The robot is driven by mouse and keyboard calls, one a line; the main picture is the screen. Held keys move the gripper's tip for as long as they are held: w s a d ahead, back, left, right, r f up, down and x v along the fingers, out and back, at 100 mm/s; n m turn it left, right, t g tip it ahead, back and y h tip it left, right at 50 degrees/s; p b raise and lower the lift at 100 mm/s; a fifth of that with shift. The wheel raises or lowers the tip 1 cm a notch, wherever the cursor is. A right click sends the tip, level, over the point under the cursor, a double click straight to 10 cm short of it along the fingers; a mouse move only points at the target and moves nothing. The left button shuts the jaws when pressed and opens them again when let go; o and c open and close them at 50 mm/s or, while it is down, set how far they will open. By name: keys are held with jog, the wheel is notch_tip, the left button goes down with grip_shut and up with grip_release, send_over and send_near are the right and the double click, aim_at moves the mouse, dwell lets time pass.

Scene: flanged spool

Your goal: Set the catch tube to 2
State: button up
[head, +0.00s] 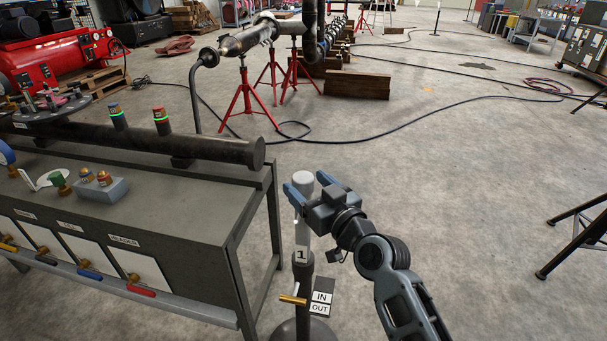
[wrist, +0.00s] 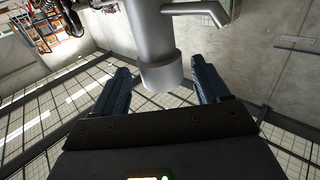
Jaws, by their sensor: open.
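The catch tube (head: 304,222) is a pale grey upright tube with a rounded top, on a darker post beside the bench. A label on it reads 1. A brass handle (head: 292,299) sticks out to the left low on the post, next to a sign (head: 321,302) reading IN and OUT. My gripper (head: 308,190) is at the tube's upper end, with its blue fingers on either side. In the wrist view the grey tube (wrist: 160,74) stands between my open fingers (wrist: 160,90), with gaps visible on both sides. I cannot tell whether either finger touches it.
A grey bench (head: 150,215) stands close on the left, carrying a thick dark pipe (head: 200,146) and small fittings. Red stands (head: 272,72) and a hose (head: 400,128) lie farther back. A dark-legged stand (head: 582,235) is at the right. Floor between is clear.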

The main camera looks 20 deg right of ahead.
aim_at(299, 178)
jog(key=shift+w+a, duration=0.2)
jog(key=shift+w, duration=0.8)
jog(key=shift+w+a, duration=0.2)
jog(key=shift+w, duration=0.8)
jog(key=shift+c, duration=0.2)
